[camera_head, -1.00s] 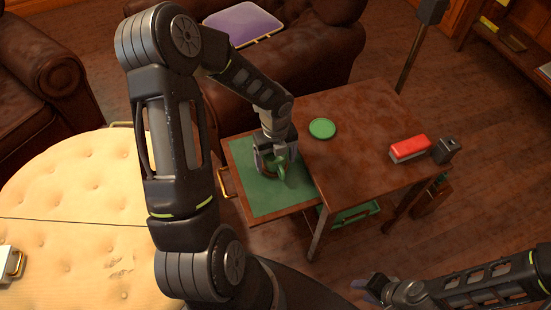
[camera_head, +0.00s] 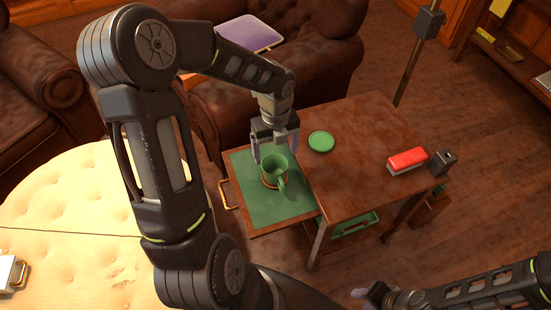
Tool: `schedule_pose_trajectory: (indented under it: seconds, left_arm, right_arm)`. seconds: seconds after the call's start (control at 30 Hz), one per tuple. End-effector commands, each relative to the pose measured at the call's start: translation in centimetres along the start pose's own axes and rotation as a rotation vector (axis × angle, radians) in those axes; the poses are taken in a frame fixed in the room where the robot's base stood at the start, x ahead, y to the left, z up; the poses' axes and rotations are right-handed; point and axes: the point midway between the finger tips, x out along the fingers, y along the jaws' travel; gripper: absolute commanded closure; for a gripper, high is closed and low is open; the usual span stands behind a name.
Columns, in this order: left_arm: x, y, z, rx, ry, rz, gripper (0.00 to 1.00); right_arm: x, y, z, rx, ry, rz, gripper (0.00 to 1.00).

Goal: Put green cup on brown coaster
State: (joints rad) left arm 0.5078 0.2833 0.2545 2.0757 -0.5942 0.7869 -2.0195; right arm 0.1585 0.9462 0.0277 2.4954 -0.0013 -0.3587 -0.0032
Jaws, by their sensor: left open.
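The green cup (camera_head: 275,169) stands upright in the open green-lined drawer of the wooden table, its handle toward the lower right. The brown coaster (camera_head: 268,184) shows as a thin rim under the cup's near left side; the cup appears to rest on it, and the rest of the coaster is hidden. My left gripper (camera_head: 275,153) is open just above and behind the cup, its fingers apart and clear of it. My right gripper (camera_head: 374,292) is low at the bottom right, away from the cup; its jaws are too small and dark to read.
A green coaster (camera_head: 321,142) lies on the wooden tabletop (camera_head: 360,140). The drawer (camera_head: 262,215) sticks out left. A tufted ottoman (camera_head: 60,210) stands at the left.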

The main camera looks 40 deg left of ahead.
Motion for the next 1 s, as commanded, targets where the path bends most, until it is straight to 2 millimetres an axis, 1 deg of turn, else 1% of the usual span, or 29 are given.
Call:
schedule_pose_trajectory:
  seconds: [0.03, 0.07, 0.2, 1.0]
  left_arm:
    - [-0.74, -0.01, 0.04, -0.001, -0.002, 0.000, 0.16]
    - [-1.01, 0.00, 0.02, -0.001, -0.001, 0.000, 0.16]
    - [-1.55, 0.00, -0.02, 0.000, 0.001, 0.000, 0.16]
    - [-1.53, 0.00, -0.02, -0.001, 0.001, 0.000, 0.16]
  right_arm:
    - [-0.19, -0.07, 0.00, 0.000, 0.000, 0.000, 0.64]
    - [-0.22, -0.09, 0.00, 0.000, 0.000, 0.000, 0.64]
    - [-0.25, -0.10, 0.00, 0.000, 0.000, 0.000, 0.64]
    - [-0.24, -0.10, 0.00, 0.000, 0.000, 0.000, 0.64]
